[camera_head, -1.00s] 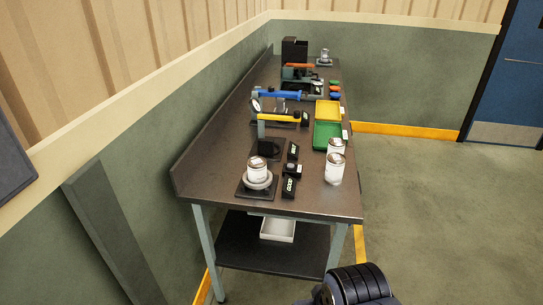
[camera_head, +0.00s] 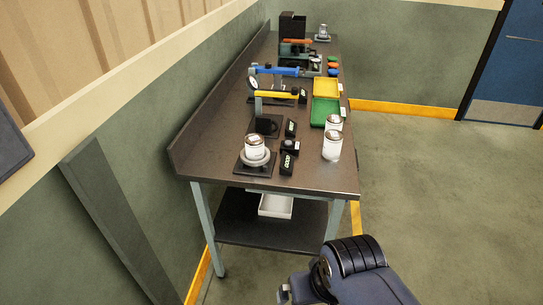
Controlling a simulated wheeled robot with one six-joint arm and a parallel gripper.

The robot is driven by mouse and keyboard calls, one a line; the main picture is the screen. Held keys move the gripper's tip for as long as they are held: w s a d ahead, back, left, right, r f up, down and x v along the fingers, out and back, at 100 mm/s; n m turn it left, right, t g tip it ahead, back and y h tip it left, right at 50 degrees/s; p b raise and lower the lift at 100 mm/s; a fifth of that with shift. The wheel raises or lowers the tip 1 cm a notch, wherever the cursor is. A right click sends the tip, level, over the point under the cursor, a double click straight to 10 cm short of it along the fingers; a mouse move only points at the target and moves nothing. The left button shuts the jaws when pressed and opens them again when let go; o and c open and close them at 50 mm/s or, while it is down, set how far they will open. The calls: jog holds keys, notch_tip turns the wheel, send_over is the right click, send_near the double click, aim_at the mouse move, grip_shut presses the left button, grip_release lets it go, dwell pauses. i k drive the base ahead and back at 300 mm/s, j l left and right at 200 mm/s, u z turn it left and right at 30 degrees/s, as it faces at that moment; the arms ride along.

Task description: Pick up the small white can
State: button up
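One small white can (camera_head: 255,148) sits upright on a round grey base on a dark plate, at the near left corner. A larger-looking white can (camera_head: 332,147) stands at the near right edge. Another white can (camera_head: 334,123) stands just behind it, partly hidden. Which one is the small can is not certain from size. My gripper is not in view; only a dark, ribbed part of my arm shows at the bottom right, below and apart from the bench.
Small dark display boxes (camera_head: 287,163) stand between the near cans. Behind are a yellow-armed device (camera_head: 275,94), a blue-armed device (camera_head: 275,70), a green tray (camera_head: 322,110) and a yellow tray (camera_head: 327,86). A white bin (camera_head: 276,206) sits on the lower shelf. Floor at right is clear.

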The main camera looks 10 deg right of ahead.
aim_at(253, 143)
jog(key=i+j+z, duration=0.35)
jog(key=i+j, duration=0.25)
jog(key=i+j+z, duration=0.35)
jog(key=i+j, duration=0.3)
jog(key=j, duration=0.15)
